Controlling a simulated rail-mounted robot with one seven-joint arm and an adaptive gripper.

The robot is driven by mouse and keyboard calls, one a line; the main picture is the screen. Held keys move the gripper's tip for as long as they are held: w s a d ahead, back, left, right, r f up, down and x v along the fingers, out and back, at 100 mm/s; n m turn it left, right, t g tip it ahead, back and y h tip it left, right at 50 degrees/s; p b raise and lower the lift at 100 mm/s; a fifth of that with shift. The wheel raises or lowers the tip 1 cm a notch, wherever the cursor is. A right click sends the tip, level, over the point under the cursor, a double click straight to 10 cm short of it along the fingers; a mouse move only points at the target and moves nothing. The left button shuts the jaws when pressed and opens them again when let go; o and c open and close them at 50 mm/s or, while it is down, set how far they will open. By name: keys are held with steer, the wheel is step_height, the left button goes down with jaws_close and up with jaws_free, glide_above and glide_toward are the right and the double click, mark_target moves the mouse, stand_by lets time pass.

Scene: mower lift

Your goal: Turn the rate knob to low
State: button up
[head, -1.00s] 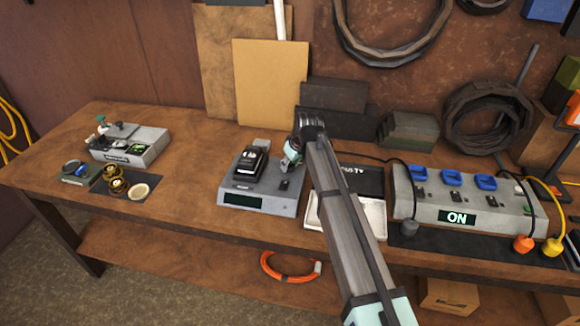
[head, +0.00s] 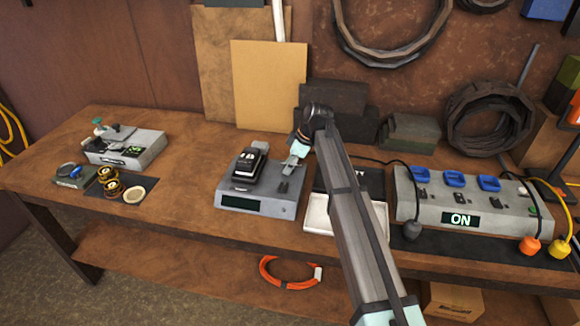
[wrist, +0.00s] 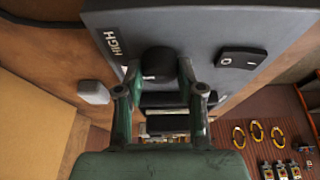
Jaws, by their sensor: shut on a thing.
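The grey charger (head: 258,204) stands on the bench, with a black battery (head: 248,166) on top and a dark front display. My gripper (head: 288,170) is at the right part of the charger's top. In the wrist view, the round black rate knob (wrist: 158,60) lies between the two fingertips of my gripper (wrist: 159,78), which are shut on it. A HIGH label (wrist: 113,43) is printed on the panel left of the knob. The knob's pointer and any LOW label cannot be made out. In the head view my gripper hides the knob.
A black rocker switch (wrist: 242,60) sits on the same panel, right of the knob. A white tray (head: 315,222) is close to the charger's right, then a power strip (head: 425,205) showing ON. The bench left of the charger is clear up to some brass rings (head: 108,174).

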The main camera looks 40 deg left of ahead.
stand_by(0.5)
steer(key=o, duration=1.1)
steer(key=shift+o, duration=0.2)
steer(key=v, duration=1.2)
steer(key=shift+w+a, duration=0.1)
steer(key=shift+a, duration=0.05)
